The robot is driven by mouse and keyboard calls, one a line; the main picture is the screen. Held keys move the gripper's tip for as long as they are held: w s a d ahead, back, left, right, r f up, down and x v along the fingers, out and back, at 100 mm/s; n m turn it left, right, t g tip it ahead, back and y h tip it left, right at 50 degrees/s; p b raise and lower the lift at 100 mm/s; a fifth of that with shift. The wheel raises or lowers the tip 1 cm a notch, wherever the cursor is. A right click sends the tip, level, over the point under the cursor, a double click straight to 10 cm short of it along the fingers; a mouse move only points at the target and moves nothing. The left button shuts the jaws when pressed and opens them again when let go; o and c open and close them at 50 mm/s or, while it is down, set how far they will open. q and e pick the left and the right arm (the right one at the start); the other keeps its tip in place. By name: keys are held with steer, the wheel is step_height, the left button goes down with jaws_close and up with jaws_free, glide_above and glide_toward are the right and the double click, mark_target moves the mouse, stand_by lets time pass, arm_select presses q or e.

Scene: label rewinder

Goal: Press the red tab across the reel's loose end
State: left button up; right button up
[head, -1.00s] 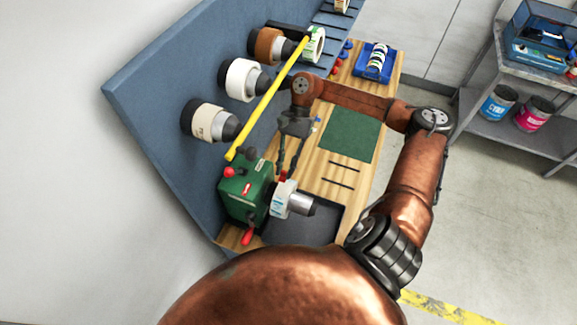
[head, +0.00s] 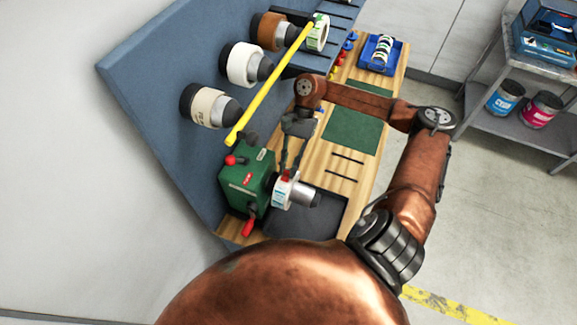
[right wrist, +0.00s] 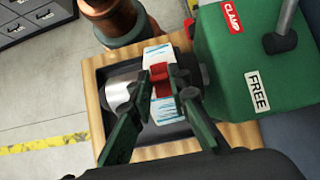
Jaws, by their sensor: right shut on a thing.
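The reel (head: 280,193) is white with teal print and sits on the silver spindle (head: 303,196) of the green rewinder (head: 246,182). It also shows in the right wrist view (right wrist: 167,111). My right gripper (head: 287,174) reaches down from above to the reel's upper rim. Its fingers (right wrist: 162,84) are shut on the small red tab (right wrist: 158,75), which lies across the reel's rim in the right wrist view. I cannot tell whether the tab touches the reel. The loose end cannot be made out. My left gripper is not in view.
The rewinder has CLAMP (right wrist: 230,20) and FREE (right wrist: 258,91) labels and a red-handled crank (head: 248,227). A yellow bar (head: 268,85) crosses before the blue panel (head: 160,85) with its spare rolls. A green mat (head: 354,131) and blue tray (head: 380,53) lie farther back on the bench.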

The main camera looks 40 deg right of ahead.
steer(key=shift+f, duration=0.1)
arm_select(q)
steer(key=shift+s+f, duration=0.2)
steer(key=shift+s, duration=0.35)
arm_select(e)
steer(key=shift+s, duration=0.1)
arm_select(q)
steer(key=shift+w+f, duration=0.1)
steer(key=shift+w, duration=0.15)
arm_select(e)
steer(key=shift+f, duration=0.1)
arm_select(q)
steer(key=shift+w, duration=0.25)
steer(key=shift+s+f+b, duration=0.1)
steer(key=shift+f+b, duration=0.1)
steer(key=shift+b, duration=0.25)
arm_select(e)
steer(key=shift+f, duration=0.2)
steer(key=shift+c, duration=0.2)
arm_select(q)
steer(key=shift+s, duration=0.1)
arm_select(e)
steer(key=o, duration=0.8)
